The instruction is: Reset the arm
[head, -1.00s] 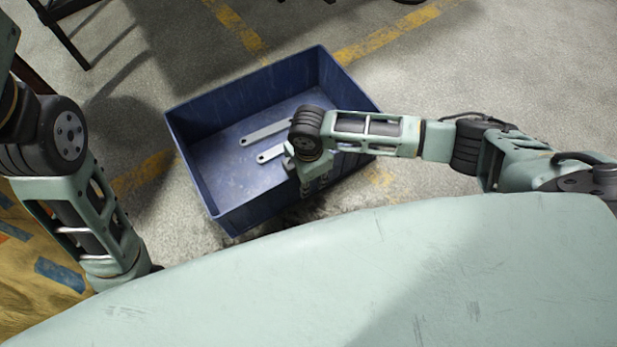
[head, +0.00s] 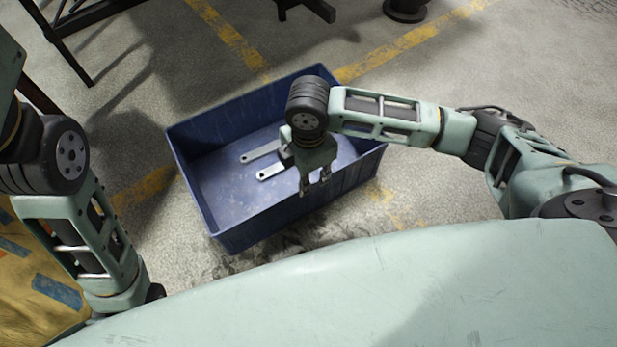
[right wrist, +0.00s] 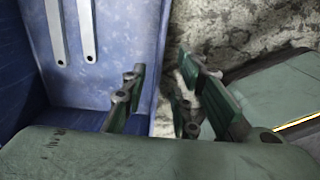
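My right gripper (head: 314,188) hangs over the near side of a blue crate (head: 215,215), pointing down. In the right wrist view, my right gripper (right wrist: 160,88) has its two fingers apart with nothing between them, above the crate's rim. Two galvanized brackets lie flat on the crate floor: one bracket (head: 258,153) farther back and one bracket (head: 271,172) nearer. Their far parts are hidden behind my right wrist in the head view. Both also show in the right wrist view, as a left bracket (right wrist: 57,30) and a right bracket (right wrist: 87,30). My left gripper is out of view.
The crate stands on a concrete floor (head: 440,90) with yellow lines. A dark metal frame (head: 65,45) stands at the far left. A yellowish surface with blue patches (head: 25,275) lies under my left arm. Floor right of the crate is clear.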

